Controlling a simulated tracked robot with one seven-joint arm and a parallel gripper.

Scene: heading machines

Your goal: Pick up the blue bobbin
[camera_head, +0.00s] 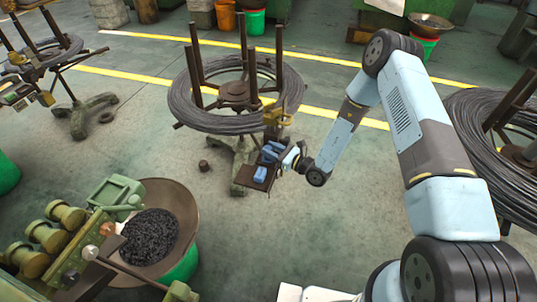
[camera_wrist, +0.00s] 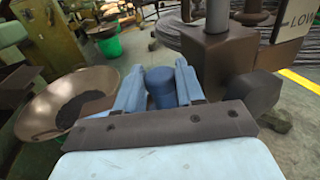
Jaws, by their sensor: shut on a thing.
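The blue bobbin (camera_wrist: 160,92) is a short, darker blue cylinder with a rounded top, seen in the wrist view between the two light blue fingers of my gripper (camera_wrist: 158,69). The fingers press on it from both sides. In the head view my gripper (camera_head: 267,158) is at the small brown shelf (camera_head: 256,182) below the wire coil on its stand. The bobbin is hard to tell from the blue fingers there. I cannot tell whether its underside touches the shelf.
The wire coil (camera_head: 182,108) with brown posts stands just behind my gripper. In the wrist view a brown block (camera_wrist: 218,55) is close on the right, beside a "LOW" sign (camera_wrist: 297,20). A pan (camera_head: 186,200) of dark pieces stands at lower left. Open floor (camera_head: 330,220) lies in front.

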